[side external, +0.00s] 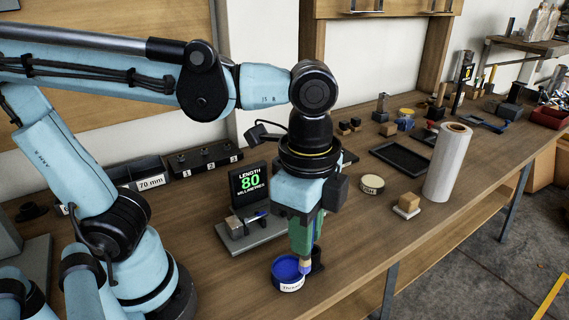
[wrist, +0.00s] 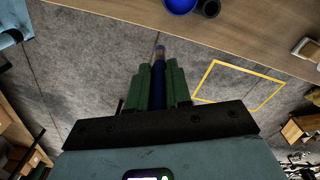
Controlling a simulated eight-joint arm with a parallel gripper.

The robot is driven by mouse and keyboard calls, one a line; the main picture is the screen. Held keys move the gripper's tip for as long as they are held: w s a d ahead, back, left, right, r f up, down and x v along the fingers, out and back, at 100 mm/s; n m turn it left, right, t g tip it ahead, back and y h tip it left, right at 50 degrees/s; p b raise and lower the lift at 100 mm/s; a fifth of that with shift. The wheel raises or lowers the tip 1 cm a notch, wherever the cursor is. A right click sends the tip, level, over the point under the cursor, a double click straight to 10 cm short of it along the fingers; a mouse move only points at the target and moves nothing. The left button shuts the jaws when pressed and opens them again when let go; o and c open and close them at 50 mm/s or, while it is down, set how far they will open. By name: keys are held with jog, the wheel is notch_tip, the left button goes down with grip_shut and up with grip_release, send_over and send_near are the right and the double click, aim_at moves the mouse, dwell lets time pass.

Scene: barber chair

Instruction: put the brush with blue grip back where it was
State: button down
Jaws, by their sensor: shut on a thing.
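My gripper (side external: 303,240) points down over the front part of the bench, its green fingers shut on the brush. In the wrist view the brush's blue grip (wrist: 158,85) lies between the green fingers (wrist: 158,82), and its tip points away from me. In the side view the pale bristle end (side external: 305,266) hangs below the fingers, overlapping the right rim of a blue tub (side external: 284,272). I cannot tell if it touches the tub. The tub also shows at the top of the wrist view (wrist: 179,5), beside a dark round cup (wrist: 209,8).
A display reading 80 (side external: 249,184) stands behind the tub at left. A round tin (side external: 372,185), a small block on a pale base (side external: 407,205) and a white roll (side external: 446,162) stand to the right. The bench's front edge is close to the tub.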

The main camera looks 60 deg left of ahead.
jog(key=shift+m, duration=0.5)
jog(key=shift+w+a+f, duration=1.2)
jog(key=shift+f, duration=0.65)
jog(key=shift+w+a+f, duration=1.15)
jog(key=shift+w+f, duration=0.1)
jog(key=shift+f, duration=0.55)
jog(key=shift+w+a+f, duration=1.2)
jog(key=shift+f, duration=0.65)
jog(key=shift+f, duration=0.1)
jog(key=c, duration=1.1)
grip_release()
jog(key=shift+o, duration=0.2)
